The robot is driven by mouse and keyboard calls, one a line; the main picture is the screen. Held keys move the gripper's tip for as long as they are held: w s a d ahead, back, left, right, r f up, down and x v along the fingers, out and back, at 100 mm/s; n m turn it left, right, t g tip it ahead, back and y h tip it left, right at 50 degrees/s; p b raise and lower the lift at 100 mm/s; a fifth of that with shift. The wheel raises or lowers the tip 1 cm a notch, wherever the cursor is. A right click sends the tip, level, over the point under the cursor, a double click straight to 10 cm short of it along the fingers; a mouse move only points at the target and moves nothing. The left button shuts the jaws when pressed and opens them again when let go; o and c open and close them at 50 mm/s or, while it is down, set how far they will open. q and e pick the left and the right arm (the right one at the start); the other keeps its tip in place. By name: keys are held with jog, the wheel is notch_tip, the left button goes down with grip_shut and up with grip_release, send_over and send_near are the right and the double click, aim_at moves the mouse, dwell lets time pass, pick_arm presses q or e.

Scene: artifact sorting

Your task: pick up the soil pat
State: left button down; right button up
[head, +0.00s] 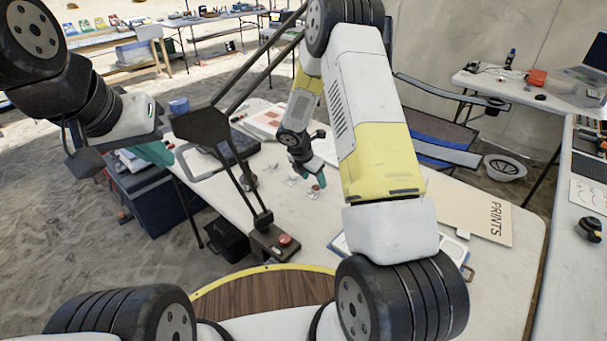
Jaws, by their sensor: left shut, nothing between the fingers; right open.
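My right arm reaches across the middle of the work table (480,270). Its gripper (311,177), with teal fingers, is low over the table and open. A small brown lump (321,181), perhaps the soil pat, shows at the right side of these fingers. I cannot tell whether the fingers touch it; the gripper and arm hide part of that spot. My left gripper (156,153), also teal-tipped, is raised at the left, beyond the table's left edge, shut and empty.
Small clear pieces (290,180) lie near the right gripper. A black stand with a red button (285,240) rises at the front left of the table. A folder marked PRINTS (480,215) lies at the right. A dark blue crate (150,200) stands left of the table.

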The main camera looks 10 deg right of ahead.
aim_at(315, 188)
jog(key=x, duration=0.5)
jog(key=shift+a+f, duration=0.1)
jog(key=shift+a, duration=0.2)
jog(key=c, duration=1.3)
